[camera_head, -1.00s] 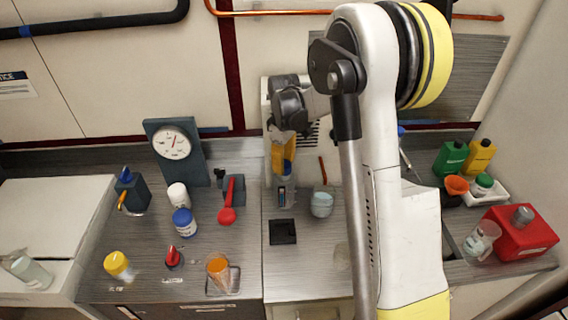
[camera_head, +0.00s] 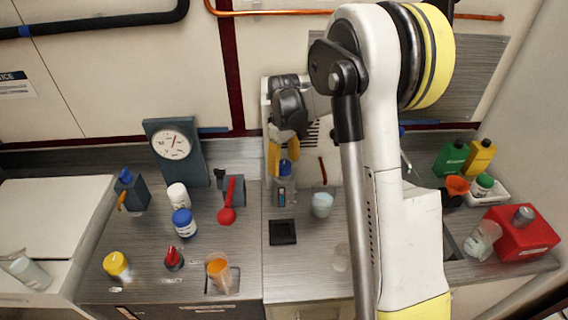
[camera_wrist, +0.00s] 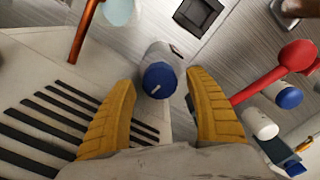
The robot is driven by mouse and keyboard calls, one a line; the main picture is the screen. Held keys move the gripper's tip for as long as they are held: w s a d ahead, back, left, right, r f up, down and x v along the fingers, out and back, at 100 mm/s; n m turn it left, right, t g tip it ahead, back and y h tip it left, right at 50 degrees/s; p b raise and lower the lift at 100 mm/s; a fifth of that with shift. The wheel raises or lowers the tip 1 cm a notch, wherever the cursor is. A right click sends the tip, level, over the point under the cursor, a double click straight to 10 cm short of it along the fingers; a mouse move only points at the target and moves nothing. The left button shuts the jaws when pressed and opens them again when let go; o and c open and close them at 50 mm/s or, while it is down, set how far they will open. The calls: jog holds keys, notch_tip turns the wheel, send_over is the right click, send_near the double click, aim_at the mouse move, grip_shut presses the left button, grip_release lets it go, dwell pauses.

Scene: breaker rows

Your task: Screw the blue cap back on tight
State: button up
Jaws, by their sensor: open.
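A blue cap (camera_wrist: 160,80) with a white line mark sits on the end of a pale grey cylinder (camera_wrist: 158,52) in the wrist view. In the head view the blue cap (camera_head: 286,168) shows just below my gripper (camera_head: 283,158), in front of the white panel. My gripper (camera_wrist: 164,80) is open, with one yellow finger on each side of the cap and visible gaps to it in the wrist view. Whether the cap is fully seated on the cylinder cannot be told.
A white bottle with another blue cap (camera_head: 184,222) stands on the left counter, near a red-handled lever (camera_head: 229,204) and a gauge (camera_head: 173,145). A pale blue cup (camera_head: 322,204) and a black square tray (camera_head: 282,232) are close by.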

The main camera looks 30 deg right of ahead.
notch_tip(320, 180, up, 12)
jog(key=s+a+r+m+t+b, duration=0.1)
jog(key=s+a+t+b, duration=0.1)
jog(key=s+a, duration=0.3)
jog(key=s+a+m+t+b, duration=0.1)
jog(key=s+a+t+b, duration=0.15)
jog(key=s, duration=0.55)
jog(key=s+a+f+m+t+b, duration=0.2)
jog(key=s+a+f+b, duration=0.2)
jog(key=s+f, duration=0.3)
jog(key=s, duration=0.3)
jog(key=shift+s+a+f+t, duration=0.25)
jog(key=shift+s+a+t, duration=0.05)
jog(key=shift+t, duration=0.05)
jog(key=shift+c, duration=0.5)
dwell(0.5)
